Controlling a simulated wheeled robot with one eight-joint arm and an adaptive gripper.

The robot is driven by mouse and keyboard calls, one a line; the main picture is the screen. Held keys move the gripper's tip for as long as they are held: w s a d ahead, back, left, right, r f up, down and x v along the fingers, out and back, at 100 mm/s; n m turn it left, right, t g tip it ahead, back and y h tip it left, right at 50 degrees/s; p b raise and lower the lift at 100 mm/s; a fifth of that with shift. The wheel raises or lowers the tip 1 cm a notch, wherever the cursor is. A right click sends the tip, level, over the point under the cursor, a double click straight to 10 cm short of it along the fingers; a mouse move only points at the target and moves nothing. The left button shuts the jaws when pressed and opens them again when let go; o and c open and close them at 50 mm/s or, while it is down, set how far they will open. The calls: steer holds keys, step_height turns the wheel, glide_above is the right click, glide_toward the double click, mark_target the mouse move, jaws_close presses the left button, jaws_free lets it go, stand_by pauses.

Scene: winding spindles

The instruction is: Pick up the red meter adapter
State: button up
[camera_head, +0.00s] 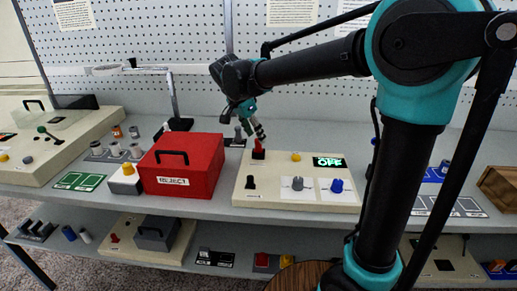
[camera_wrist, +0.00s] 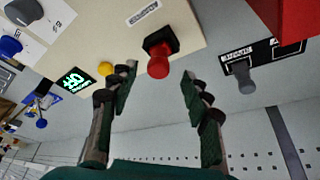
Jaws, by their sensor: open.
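A red upright piece in a black square socket, which looks like the red meter adapter (camera_head: 259,144), stands at the back edge of a cream panel (camera_head: 300,168). In the wrist view the red adapter (camera_wrist: 158,66) lies between and just beyond the fingertips. My gripper (camera_head: 255,126) is open and empty, close above and behind the adapter. In the wrist view my gripper (camera_wrist: 158,90) has one green-padded finger on each side, apart from the adapter. I cannot tell the exact height gap.
A red REJECT box (camera_head: 182,165) stands left of the panel. A grey peg (camera_wrist: 243,80) on a black labelled plate sits close to one finger. A yellow knob (camera_wrist: 106,69) is near the other finger. A pegboard (camera_head: 160,40) rises behind the bench.

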mark_target(258, 142)
steer(key=x, duration=0.4)
steer(key=shift+d+f, duration=0.15)
jaws_close()
